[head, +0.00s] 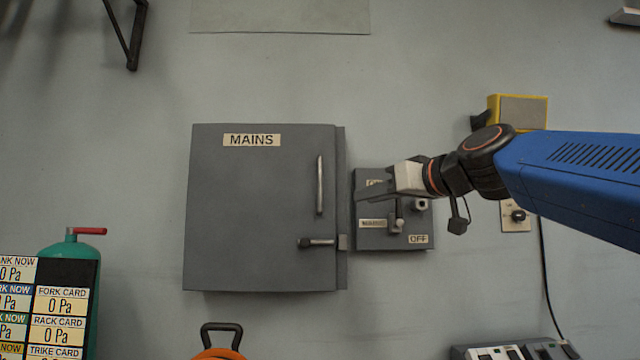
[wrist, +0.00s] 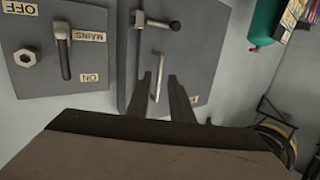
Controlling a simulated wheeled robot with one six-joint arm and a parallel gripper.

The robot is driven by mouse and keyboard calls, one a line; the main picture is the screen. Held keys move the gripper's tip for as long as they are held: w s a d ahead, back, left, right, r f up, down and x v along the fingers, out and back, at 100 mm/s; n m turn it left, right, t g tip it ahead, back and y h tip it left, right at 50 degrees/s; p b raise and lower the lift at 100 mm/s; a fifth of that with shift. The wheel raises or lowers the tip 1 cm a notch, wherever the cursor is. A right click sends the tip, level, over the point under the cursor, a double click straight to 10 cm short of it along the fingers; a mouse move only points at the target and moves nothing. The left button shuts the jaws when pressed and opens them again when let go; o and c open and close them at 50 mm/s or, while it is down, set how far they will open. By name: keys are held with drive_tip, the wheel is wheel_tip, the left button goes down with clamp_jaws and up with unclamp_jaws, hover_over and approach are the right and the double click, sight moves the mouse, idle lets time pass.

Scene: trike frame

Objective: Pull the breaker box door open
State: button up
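The grey breaker box door (head: 250,200), labelled MAINS, is shut on the wall in the head view. It has an upright silver bar handle (head: 320,184) near its right edge and a horizontal latch bolt (head: 320,242) below that. My gripper (head: 366,192) is right of the handle in the head view, in front of the smaller switch box. In the wrist view, which is turned about upside down, my gripper (wrist: 162,84) has its two fingers apart. The handle (wrist: 157,78) appears between them, beyond or near the tips. I see no contact.
A small grey switch box (head: 395,238) with a lever and ON/OFF labels is mounted just right of the door. A yellow box (head: 520,110) and an outlet with a cable are further right. A green cylinder (head: 72,248) stands lower left. The wall left of the door is clear.

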sight(321, 181)
wheel_tip(321, 181, up, 5)
drive_tip(key=w+t, duration=0.1)
drive_tip(key=shift+n+y, duration=0.3)
drive_tip(key=shift+y, duration=0.1)
drive_tip(key=x, duration=1.7)
drive_tip(key=shift+w+a, duration=0.1)
drive_tip(key=shift+a, duration=0.4)
clamp_jaws()
